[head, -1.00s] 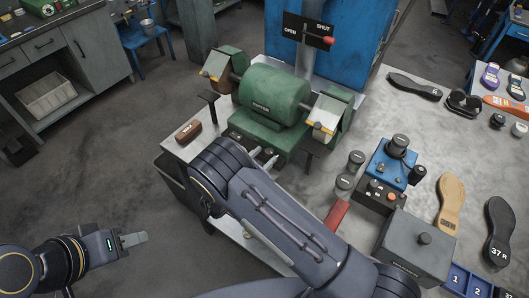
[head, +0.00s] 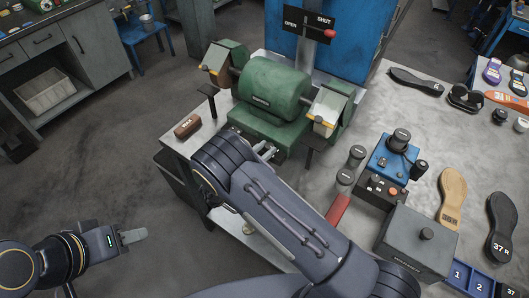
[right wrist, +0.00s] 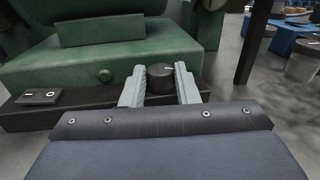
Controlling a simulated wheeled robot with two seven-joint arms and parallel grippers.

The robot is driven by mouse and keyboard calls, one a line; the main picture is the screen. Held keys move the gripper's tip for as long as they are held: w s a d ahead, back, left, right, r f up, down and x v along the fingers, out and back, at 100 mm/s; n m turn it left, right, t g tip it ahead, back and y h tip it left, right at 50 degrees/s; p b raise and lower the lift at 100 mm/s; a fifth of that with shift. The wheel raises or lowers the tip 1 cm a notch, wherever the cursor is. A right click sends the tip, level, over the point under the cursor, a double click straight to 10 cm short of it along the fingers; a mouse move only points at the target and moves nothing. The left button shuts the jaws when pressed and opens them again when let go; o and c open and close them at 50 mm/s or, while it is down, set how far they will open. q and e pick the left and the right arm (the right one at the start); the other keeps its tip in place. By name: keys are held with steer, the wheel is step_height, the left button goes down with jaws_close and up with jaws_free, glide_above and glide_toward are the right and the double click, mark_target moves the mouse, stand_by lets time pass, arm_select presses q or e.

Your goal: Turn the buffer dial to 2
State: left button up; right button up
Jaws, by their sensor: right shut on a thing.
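The green buffer (head: 270,92) stands at the bench's left end. Its dark round dial (right wrist: 161,78) sits low on the base front in the right wrist view, with a small pale mark on top. The numbers around it are not readable. My right gripper (right wrist: 160,88) is shut on the dial, one finger on each side. In the head view my right gripper (head: 265,150) is at the buffer's front, and my arm hides the dial there. My left gripper (head: 132,235) hangs over the floor at lower left, away from the bench; its finger gap does not show.
A rocker switch (right wrist: 39,97) is left of the dial. A brown wax block (head: 187,126) lies on the bench's left corner. An OPEN/SHUT plate with a red-knobbed lever (head: 328,33) stands behind the buffer. A blue device (head: 392,158) and soles are right.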

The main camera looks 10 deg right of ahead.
steer(key=m+g+b, duration=0.1)
steer(key=m+g+h+b, duration=0.1)
steer(key=b, duration=0.1)
steer(key=shift+w+a+f+g+h, duration=0.1)
steer(key=shift+w+f+g+h, duration=0.1)
steer(key=shift+w+g+h, duration=0.1)
steer(key=shift+r+b, duration=0.1)
steer(key=shift+b, duration=0.25)
arm_select(q)
step_height(320, 180, down, 5)
arm_select(e)
steer(key=shift+s+r+g, duration=0.1)
steer(key=shift+r+g, duration=0.05)
steer(key=shift+g, duration=0.15)
steer(key=o, duration=1)
steer(key=shift+c, duration=0.2)
steer(key=b+v, duration=0.2)
steer(key=v, duration=0.4)
steer(key=shift+a+f, duration=0.25)
steer(key=shift+a, duration=0.05)
arm_select(q)
steer(key=shift+f, duration=1.15)
arm_select(e)
steer(key=shift+s+a+r, duration=0.1)
steer(key=shift+s+a, duration=0.25)
steer(key=shift+a, duration=0.2)
